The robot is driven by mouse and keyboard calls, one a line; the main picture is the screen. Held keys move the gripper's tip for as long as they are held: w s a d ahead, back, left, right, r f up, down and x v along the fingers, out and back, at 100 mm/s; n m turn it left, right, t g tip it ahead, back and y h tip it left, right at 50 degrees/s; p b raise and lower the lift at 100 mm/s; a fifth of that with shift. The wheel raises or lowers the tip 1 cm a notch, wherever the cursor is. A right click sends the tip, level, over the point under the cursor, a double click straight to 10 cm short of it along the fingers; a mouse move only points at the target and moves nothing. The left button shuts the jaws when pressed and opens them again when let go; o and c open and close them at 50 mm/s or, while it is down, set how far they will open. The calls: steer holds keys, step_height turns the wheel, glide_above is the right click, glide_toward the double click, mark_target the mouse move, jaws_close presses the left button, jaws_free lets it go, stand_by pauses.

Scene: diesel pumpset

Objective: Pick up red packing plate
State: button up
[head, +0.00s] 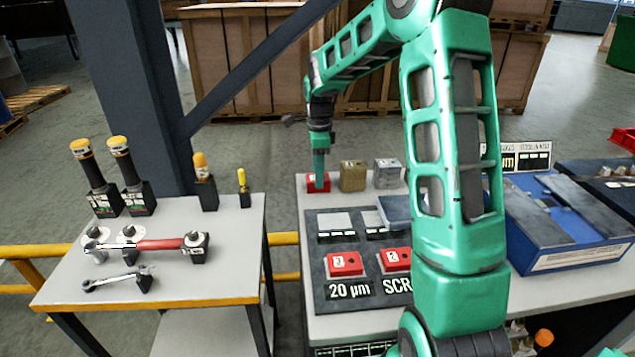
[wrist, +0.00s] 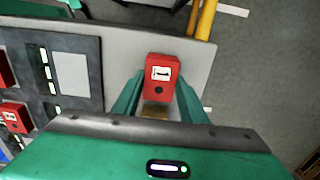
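A red packing plate (head: 318,182), a small block with a white label, sits at the back left corner of the grey table. My gripper (head: 319,183) is lowered over it, pointing down. In the wrist view the red plate (wrist: 162,76) lies between the two green fingers of my gripper (wrist: 161,84), with one finger along each side. The fingers are very close to its sides; whether they press on it cannot be told. The plate appears to rest on the table top. Its lower part is partly hidden.
A brass-coloured block (head: 353,175) and a grey block (head: 387,173) stand just right of the plate. A dark board (head: 325,293) with labelled red blocks (head: 345,264) lies in front. A blue box (head: 565,225) stands right. A side table (head: 180,285) holds tools.

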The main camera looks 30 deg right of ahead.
steer(key=shift+r, duration=0.1)
step_height(320, 180, up, 4)
steer(key=shift+r, duration=0.1)
steer(key=s+a+r, duration=0.1)
steer(key=a+r, duration=0.1)
steer(key=a, duration=0.1)
steer(key=s+a+r, duration=0.1)
steer(key=a+r, duration=0.1)
steer(key=a, duration=0.2)
steer(key=s+a+r, duration=0.1)
steer(key=a+r, duration=0.1)
steer(key=a, duration=0.2)
steer(key=shift+s+a+r, duration=0.1)
steer(key=shift+s+r, duration=0.1)
steer(key=shift+r, duration=0.15)
